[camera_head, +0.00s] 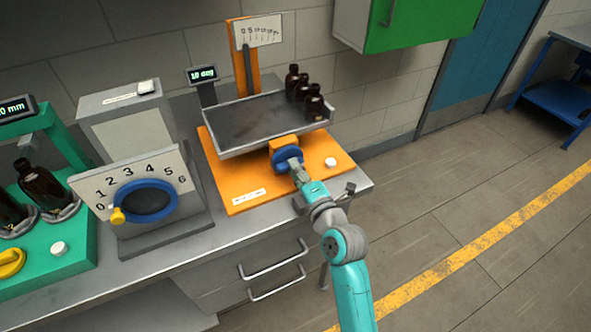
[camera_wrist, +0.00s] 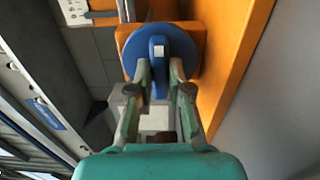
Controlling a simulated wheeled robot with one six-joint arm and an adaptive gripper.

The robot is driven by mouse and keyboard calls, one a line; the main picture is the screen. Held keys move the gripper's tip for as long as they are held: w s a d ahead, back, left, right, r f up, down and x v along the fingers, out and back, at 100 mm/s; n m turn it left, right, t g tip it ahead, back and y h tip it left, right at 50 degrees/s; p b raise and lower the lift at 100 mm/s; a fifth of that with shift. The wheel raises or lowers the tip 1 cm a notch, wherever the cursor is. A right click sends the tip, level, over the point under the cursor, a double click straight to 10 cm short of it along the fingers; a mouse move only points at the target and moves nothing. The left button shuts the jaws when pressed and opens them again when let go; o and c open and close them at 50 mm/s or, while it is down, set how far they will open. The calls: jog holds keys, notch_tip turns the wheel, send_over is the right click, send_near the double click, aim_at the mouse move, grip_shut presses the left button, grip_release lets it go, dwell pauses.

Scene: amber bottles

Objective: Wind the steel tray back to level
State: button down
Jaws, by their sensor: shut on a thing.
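The steel tray (camera_head: 240,128) sits on an orange stand (camera_head: 232,195), in the head view. It looks slightly tilted, its right end higher than its left. Several amber bottles (camera_head: 303,90) stand upright at its right end. A small display (camera_head: 203,73) on a post behind the tray appears to read 1.0 deg. A blue handwheel (camera_head: 286,158) is on an orange block at the stand's front. My gripper (camera_head: 297,170) is shut on this handwheel.
A dial with numbers and a yellow knob (camera_head: 118,215) stands left of the stand. A green base (camera_head: 70,270) with amber bottles is farther left. A white button (camera_head: 330,162) is on the stand's right. A green cabinet (camera_head: 410,22) hangs at upper right.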

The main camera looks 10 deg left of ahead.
dwell(0.3)
jog(key=c, duration=1.1)
grip_release()
jog(key=v, duration=1.2)
jog(key=shift+f, duration=0.15)
